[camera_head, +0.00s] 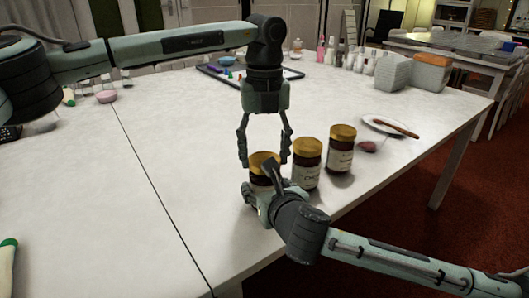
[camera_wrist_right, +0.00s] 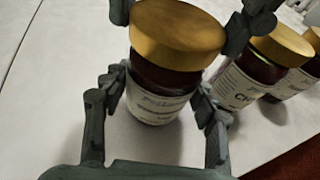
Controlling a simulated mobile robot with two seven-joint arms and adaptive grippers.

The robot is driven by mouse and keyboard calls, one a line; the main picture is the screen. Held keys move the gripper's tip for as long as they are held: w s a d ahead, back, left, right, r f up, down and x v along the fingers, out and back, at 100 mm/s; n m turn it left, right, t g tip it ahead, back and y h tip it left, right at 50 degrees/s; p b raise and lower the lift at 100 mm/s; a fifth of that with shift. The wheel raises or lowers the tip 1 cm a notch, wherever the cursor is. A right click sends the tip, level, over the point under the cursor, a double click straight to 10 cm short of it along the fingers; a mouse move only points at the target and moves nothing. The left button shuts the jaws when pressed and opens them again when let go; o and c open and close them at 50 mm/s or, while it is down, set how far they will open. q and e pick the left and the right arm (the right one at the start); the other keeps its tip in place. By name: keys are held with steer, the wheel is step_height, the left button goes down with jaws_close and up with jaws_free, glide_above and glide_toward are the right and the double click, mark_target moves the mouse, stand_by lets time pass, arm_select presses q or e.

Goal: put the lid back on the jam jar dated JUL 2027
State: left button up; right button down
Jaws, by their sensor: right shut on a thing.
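A dark jam jar with a gold lid (camera_wrist_right: 178,35) stands on the white table, nearest of three in a row; it shows in the head view (camera_head: 264,161). Its cream label (camera_wrist_right: 155,108) is too blurred to read a date. The lid sits at the jar's mouth. My right gripper (camera_wrist_right: 160,110) is shut on this jar's body, low down. My left gripper (camera_head: 264,157) points down from above, one finger on each side of the lid; whether they press on it is unclear. The middle jar (camera_head: 307,165) and far jar (camera_head: 341,150) both wear gold lids.
A white plate (camera_head: 378,122) with a brown utensil lies behind the jars, near the table's right edge. Grey boxes (camera_head: 393,73) and small bottles stand at the back. A dark-framed tray (camera_head: 291,73) lies behind my left gripper.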

arm_select(q)
steer(key=m, duration=1.1)
steer(key=shift+f, duration=0.1)
steer(key=m, duration=1)
steer(key=o, duration=1.4)
steer(key=shift+c, duration=0.2)
step_height(320, 180, up, 12)
